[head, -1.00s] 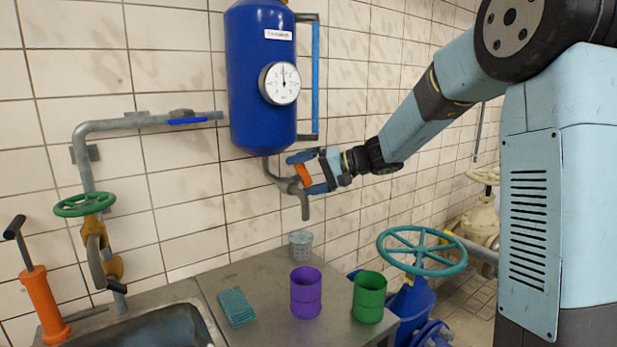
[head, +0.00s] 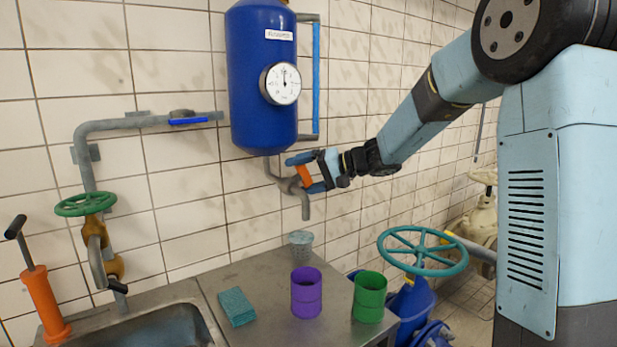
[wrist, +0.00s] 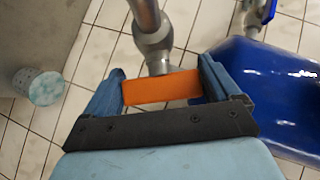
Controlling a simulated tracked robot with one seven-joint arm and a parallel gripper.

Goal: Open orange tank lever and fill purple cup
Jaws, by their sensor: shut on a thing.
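The blue tank (head: 262,90) hangs on the tiled wall with a round gauge (head: 281,83) on its front. A grey outlet pipe (head: 305,208) comes from its bottom and ends pointing down. The orange lever (head: 304,176) sits on this outlet. My gripper (head: 306,173) is shut on the orange lever; in the wrist view the lever (wrist: 160,87) lies between both fingers, with the grey valve body (wrist: 155,45) behind it. The purple cup (head: 306,292) stands upright on the metal counter, below and a little in front of the outlet; its inside is only partly visible.
A green cup (head: 369,297) stands right of the purple one. A small grey-white cup (head: 301,244) stands near the wall and a teal sponge (head: 237,307) lies left. A sink (head: 165,328) and orange pump (head: 45,305) are at left. A teal handwheel (head: 422,251) stands right of the counter.

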